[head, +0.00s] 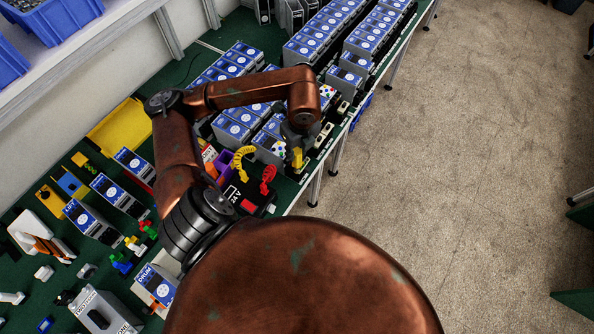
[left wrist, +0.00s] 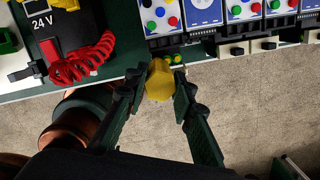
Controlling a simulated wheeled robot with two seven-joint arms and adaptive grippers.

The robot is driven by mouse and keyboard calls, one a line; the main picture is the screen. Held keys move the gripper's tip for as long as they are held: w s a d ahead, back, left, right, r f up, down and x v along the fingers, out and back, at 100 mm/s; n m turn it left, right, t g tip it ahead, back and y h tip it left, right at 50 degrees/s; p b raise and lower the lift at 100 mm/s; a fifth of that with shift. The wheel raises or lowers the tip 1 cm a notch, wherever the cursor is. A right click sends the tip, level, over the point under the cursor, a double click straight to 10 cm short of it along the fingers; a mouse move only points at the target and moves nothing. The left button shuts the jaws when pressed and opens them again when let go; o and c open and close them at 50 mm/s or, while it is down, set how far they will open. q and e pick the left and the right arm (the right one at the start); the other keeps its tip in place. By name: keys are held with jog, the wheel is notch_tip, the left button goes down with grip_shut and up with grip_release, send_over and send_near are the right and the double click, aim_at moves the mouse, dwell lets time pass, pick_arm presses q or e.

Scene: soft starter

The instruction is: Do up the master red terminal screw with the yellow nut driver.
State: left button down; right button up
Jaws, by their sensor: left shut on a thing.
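The yellow nut driver (head: 297,157) is held in my left gripper (head: 299,141) near the table's front edge. In the left wrist view my left gripper (left wrist: 157,92) has its two dark fingers on either side of the driver's yellow end (left wrist: 160,79). The driver's tip is hidden. A unit with coloured round terminals (left wrist: 160,16), red, blue, green and white, stands just beyond it; it also shows in the head view (head: 279,148). A red dot (left wrist: 173,21) shows on it, but I cannot tell whether it is the master red screw. My right gripper is not in view.
A black 24 V box (head: 248,193) with a coiled red cord (head: 268,179) stands beside the driver. Rows of blue-fronted units (head: 234,127) fill the table behind. A yellow tray (head: 117,126) and loose parts lie left.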

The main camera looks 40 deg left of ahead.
pick_arm(q)
jog(key=shift+r, duration=0.5)
jog(key=m+b, duration=0.3)
jog(key=m, duration=0.2)
jog(key=m+b, duration=0.2)
jog(key=shift+f+m+t+h+b, duration=0.3)
jog(key=shift+m+t+h+b, duration=0.05)
jog(key=shift+m+t+h, duration=0.05)
jog(key=m+b, duration=0.3)
jog(key=m, duration=0.2)
jog(key=shift+r, duration=0.1)
jog(key=shift+r+m+h+b, duration=0.15)
jog(key=shift+m+h+b, duration=0.2)
jog(key=shift+m, duration=0.65)
jog(key=shift+r, duration=0.1)
